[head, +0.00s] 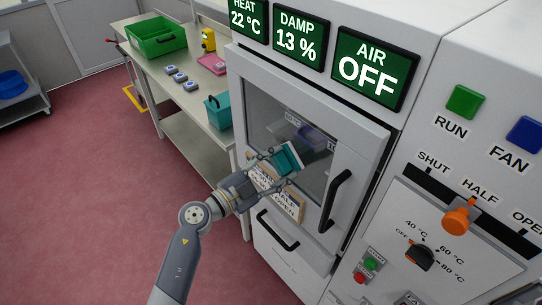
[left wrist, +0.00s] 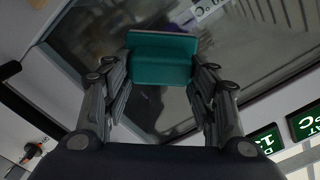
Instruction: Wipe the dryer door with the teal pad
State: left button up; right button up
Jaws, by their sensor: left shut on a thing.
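The dryer door (head: 262,92) is closed, with a dark glass window, a black vertical handle (head: 336,201) on its right and a paper sign (head: 290,207) low on it. My left gripper (head: 275,162) is shut on the teal pad (head: 288,159) in front of the window. In the left wrist view the teal pad (left wrist: 162,62) sits between the two fingers, with the window glass behind it. I cannot tell whether the pad touches the glass. My right gripper is not in view.
Displays above the door read HEAT 22 °C, DAMP 13 % and AIR OFF (head: 373,70). A control panel with an orange lever (head: 458,217) stands right. The bench (head: 150,66) at left holds a green crate (head: 157,37), a teal basket (head: 218,111) and small items.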

pick_arm(q)
jog(key=shift+s+d+r+p, duration=0.1)
jog(key=shift+s+d+p, duration=0.6)
jog(key=shift+s+p, duration=0.25)
jog(key=shift+w+a+p, duration=0.65)
jog(key=shift+w+a, duration=0.05)
jog(key=shift+w, duration=0.3)
jog(key=shift+w+a, duration=0.45)
jog(key=shift+w, duration=0.15)
jog(key=shift+w+a, duration=0.7)
jog(key=shift+w, duration=0.3)
jog(key=w+a, duration=0.2)
jog(key=shift+w+b, duration=0.35)
jog(key=shift+b, duration=0.05)
jog(key=shift+s, duration=0.15)
